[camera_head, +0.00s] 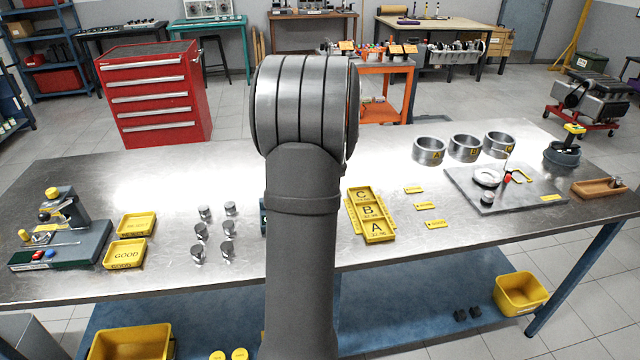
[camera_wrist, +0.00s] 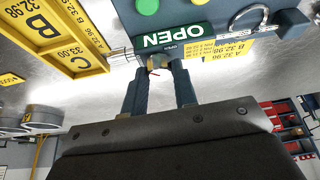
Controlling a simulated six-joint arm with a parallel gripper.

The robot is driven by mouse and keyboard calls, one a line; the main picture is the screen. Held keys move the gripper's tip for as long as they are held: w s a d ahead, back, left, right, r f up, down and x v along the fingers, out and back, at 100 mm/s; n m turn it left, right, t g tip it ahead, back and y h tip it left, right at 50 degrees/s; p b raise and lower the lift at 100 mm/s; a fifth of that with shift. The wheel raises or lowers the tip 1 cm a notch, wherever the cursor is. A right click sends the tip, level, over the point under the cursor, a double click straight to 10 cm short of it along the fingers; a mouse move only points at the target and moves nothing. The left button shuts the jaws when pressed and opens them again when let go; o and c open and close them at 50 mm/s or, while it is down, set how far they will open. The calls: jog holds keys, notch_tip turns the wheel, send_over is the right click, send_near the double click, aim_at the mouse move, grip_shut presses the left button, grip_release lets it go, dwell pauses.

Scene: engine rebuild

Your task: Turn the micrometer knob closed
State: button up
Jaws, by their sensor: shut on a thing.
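In the wrist view, the small knob (camera_wrist: 157,62) sits between the two fingertips of my gripper (camera_wrist: 159,70), which is shut on it. The knob is partly covered by the fingers, and its turn angle is hard to read. A thin metal rod runs left from it toward a yellow tray. Beside the knob, a dark blue station (camera_wrist: 225,35) carries a green sign (camera_wrist: 173,40) reading OPEN, upside down in this view. A silver U-shaped frame (camera_wrist: 248,18) stands on the station. In the head view my arm hides my gripper, the knob and most of the station.
The yellow tray (camera_head: 352,216) marked A, B and C lies right of my arm. Several metal pistons (camera_head: 198,251) stand left of it. Yellow bins (camera_head: 126,266), large rings (camera_head: 429,160) and a gauge plate (camera_head: 470,201) are farther off.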

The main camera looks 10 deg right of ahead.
jog(key=n, duration=0.2)
jog(key=n+y, duration=0.1)
jog(key=n, duration=0.1)
jog(key=shift+w+d+g+y, duration=0.1)
jog(key=shift+d+g+y, duration=0.1)
jog(key=shift+g+y, duration=0.1)
jog(key=shift+n+g+y, duration=0.3)
jog(key=shift+n+y, duration=0.3)
jog(key=shift+n, duration=1.6)
jog(key=o, duration=1)
jog(key=v, duration=1.7)
jog(key=shift+w+r, duration=0.15)
jog(key=shift+r, duration=0.1)
